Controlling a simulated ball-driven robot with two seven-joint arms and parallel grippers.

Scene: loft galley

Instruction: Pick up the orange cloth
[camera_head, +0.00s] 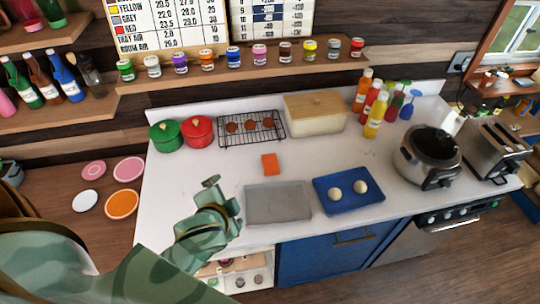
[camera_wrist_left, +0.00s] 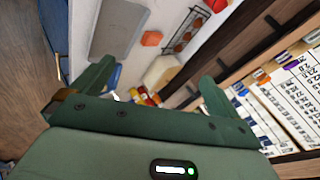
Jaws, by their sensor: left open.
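The orange cloth (camera_head: 270,164) is a small folded-looking orange block lying on the white counter, behind the grey tray (camera_head: 278,203). It also shows in the left wrist view (camera_wrist_left: 151,38), beyond the fingers. My left gripper (camera_head: 212,182) is to the left of the cloth, apart from it, at the left part of the counter. In the left wrist view, the left gripper (camera_wrist_left: 155,76) has its two green fingers wide apart with nothing between them. My right gripper does not show.
A blue tray (camera_head: 330,202) with two pale round items is right of the grey tray. Behind the cloth are a wire rack (camera_head: 228,140), red pot (camera_head: 199,130), green pot (camera_head: 166,135) and bread box (camera_head: 315,116). Bottles and a cooker (camera_head: 426,155) stand right.

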